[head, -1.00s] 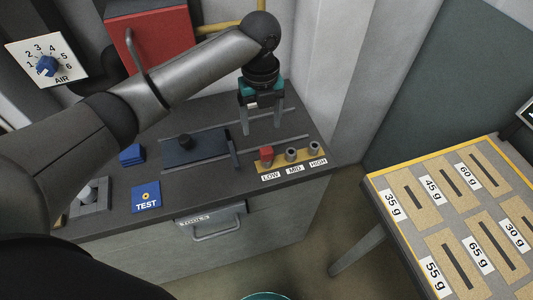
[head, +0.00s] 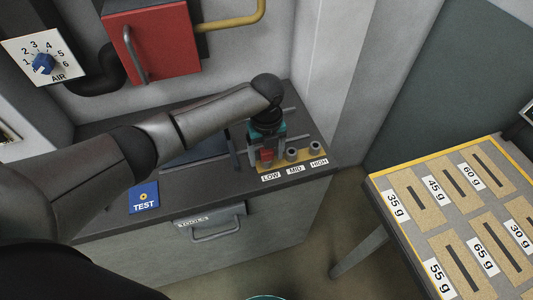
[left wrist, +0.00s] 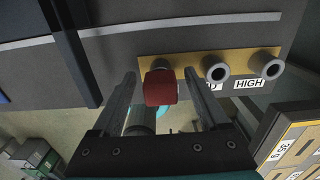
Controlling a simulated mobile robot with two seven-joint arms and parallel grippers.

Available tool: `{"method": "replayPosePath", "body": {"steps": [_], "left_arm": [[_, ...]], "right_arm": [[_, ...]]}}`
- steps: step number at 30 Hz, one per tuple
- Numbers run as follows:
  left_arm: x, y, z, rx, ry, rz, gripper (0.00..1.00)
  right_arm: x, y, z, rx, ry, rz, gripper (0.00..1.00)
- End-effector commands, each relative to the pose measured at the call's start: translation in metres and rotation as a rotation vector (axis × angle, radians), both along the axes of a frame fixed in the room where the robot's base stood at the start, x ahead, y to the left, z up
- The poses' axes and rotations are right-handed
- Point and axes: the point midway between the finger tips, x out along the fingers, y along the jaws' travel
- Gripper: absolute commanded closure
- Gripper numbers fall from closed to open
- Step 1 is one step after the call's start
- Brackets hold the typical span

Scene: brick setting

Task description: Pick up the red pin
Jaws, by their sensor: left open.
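The red pin (head: 267,155) stands in the LOW position of a yellow strip at the right end of the workbench. In the left wrist view the red pin (left wrist: 160,87) shows between the two fingers, and its lower part is hidden. My left gripper (head: 266,152) is open and points down over the LOW position, a finger to each side of the pin. The left gripper (left wrist: 163,88) also shows in the left wrist view, with gaps between fingers and pin.
Two empty grey sockets, MID (head: 291,154) and HIGH (head: 315,148), stand close to the right of the pin. A red box (head: 155,40) hangs on the wall behind. A slotted board (head: 440,200) with weight labels stands at right.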

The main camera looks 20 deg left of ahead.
Motion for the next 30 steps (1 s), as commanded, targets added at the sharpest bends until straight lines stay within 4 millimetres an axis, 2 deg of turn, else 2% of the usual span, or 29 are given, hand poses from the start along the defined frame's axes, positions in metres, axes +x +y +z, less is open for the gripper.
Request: {"method": "replayPosePath", "body": {"steps": [5, 25, 30], "left_arm": [[0.0001, -0.0003, 0.0005, 0.000, 0.000, -0.001, 0.25], [0.0002, -0.0001, 0.0009, -0.001, -0.001, 0.000, 1.00], [0.0003, -0.0001, 0.0010, -0.001, -0.001, 0.000, 1.00]], "right_arm": [[-0.0001, 0.0002, 0.0003, 0.000, 0.000, 0.000, 0.50], [0.0002, 0.0004, 0.0003, 0.000, 0.000, 0.000, 0.50], [0.0002, 0.0004, 0.0003, 0.000, 0.000, 0.000, 0.50]]}}
